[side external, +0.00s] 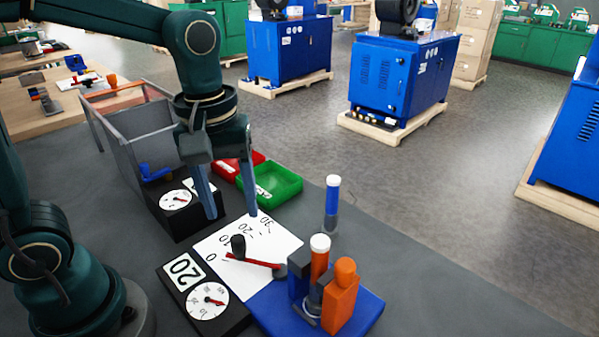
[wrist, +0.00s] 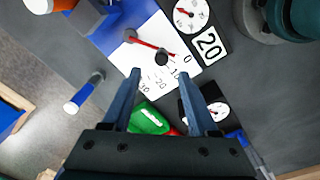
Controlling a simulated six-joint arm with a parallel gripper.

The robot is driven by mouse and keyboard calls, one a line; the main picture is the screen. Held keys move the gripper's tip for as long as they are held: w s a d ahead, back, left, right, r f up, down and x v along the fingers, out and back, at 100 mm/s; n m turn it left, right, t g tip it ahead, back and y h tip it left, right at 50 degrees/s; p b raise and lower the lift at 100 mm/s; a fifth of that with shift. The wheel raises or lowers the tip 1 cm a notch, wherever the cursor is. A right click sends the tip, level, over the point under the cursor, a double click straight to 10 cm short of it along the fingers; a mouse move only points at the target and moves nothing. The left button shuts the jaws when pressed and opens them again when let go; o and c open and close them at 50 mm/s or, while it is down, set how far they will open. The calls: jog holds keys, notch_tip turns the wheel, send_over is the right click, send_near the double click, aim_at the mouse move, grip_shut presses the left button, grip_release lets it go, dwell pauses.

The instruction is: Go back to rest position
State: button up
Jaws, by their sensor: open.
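My gripper (side external: 232,212) is open and empty, pointing down above the table beside the white scale sheet. In the wrist view its two blue fingers (wrist: 163,100) stand wide apart with nothing between them. The white sheet (side external: 265,245) bears numbers and a red pointer (side external: 252,261) with a black knob (side external: 238,246). To its right is a blue base (side external: 368,312) carrying an orange block (side external: 340,300) and a white-capped orange cylinder (side external: 320,258). A blue cylinder with a white cap (side external: 332,200) stands upright on the table behind it.
A black gauge box marked 20 (side external: 186,270) lies at the front. Another black gauge box (side external: 180,221) sits left of my gripper, near a grey bin (side external: 138,130). A green tray (side external: 272,184) and a red tray (side external: 232,166) lie behind my gripper. The table's right side is clear.

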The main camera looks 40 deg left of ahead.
jog(key=s+a+r+m+t, duration=0.1)
jog(key=s+r+m+t, duration=0.1)
jog(key=s+m+t, duration=0.3)
jog(key=m, duration=0.4)
jog(key=shift+s, duration=0.4)
